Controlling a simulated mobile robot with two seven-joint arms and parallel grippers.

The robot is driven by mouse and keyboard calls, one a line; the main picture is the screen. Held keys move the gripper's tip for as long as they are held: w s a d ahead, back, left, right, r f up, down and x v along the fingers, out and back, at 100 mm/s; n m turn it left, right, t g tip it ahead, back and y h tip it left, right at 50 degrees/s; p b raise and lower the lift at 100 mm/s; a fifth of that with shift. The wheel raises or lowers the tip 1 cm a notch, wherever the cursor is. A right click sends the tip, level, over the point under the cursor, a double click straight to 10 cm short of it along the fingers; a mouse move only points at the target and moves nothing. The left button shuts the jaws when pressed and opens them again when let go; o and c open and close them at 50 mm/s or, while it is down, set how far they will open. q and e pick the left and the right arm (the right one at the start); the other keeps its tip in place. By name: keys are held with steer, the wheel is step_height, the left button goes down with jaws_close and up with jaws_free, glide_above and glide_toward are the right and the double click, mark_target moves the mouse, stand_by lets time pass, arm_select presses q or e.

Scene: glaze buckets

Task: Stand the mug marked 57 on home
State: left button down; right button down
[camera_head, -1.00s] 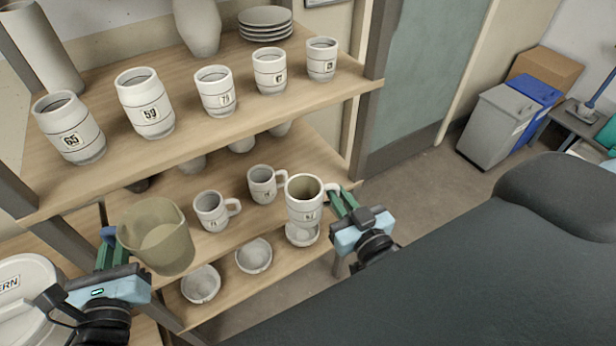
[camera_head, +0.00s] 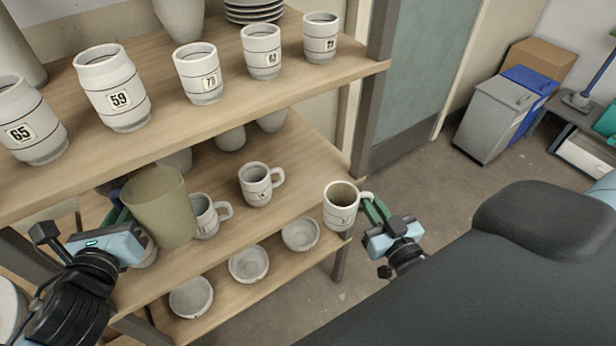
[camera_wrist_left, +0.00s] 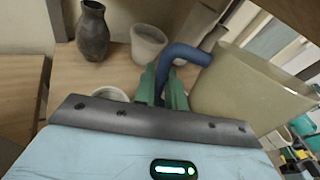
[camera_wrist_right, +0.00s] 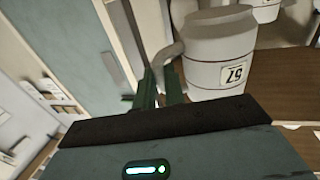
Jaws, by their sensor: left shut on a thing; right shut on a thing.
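My right gripper (camera_head: 373,209) is shut on the handle of a white mug (camera_head: 340,208), at the right end of the middle shelf. In the right wrist view this mug (camera_wrist_right: 215,60) carries a tilted tag that appears to read 57. The mug is about upright; I cannot tell whether its base touches the shelf. My left gripper (camera_head: 120,212) is shut on the blue handle (camera_wrist_left: 182,55) of a beige pitcher (camera_head: 160,208), held in front of the shelves. I cannot make out a place marked home.
Two more handled mugs (camera_head: 257,184) (camera_head: 204,217) stand on the middle shelf (camera_head: 300,180); the pitcher partly covers one. Several tagged mugs, including 59 (camera_head: 112,90) and 65 (camera_head: 28,122), stand on the top shelf. Bowls (camera_head: 248,264) sit below. A dark post (camera_head: 367,125) rises behind the held mug.

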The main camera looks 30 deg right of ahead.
arm_select(q)
steer(key=shift+r, duration=0.1)
arm_select(e)
steer(key=shift+r, duration=0.1)
arm_select(q)
steer(key=shift+r, duration=0.1)
steer(key=shift+w+r+p, duration=0.1)
steer(key=shift+r+p, duration=0.2)
steer(key=shift+r, duration=0.25)
arm_select(e)
steer(key=w, duration=0.5)
steer(key=w+d, duration=0.1)
steer(key=w, duration=0.4)
steer(key=w+d, duration=0.1)
steer(key=w, duration=0.4)
steer(key=shift+w+d, duration=0.25)
steer(key=shift+w, duration=0.1)
steer(key=shift+w+d, duration=0.2)
steer(key=shift+w, duration=0.7)
arm_select(q)
steer(key=shift+f+b, duration=0.35)
steer(key=shift+f, duration=0.35)
arm_select(e)
steer(key=shift+w+f, duration=0.15)
steer(key=shift+f, duration=1.6)
arm_select(q)
steer(key=shift+f, duration=0.25)
arm_select(e)
steer(key=shift+f, duration=0.2)
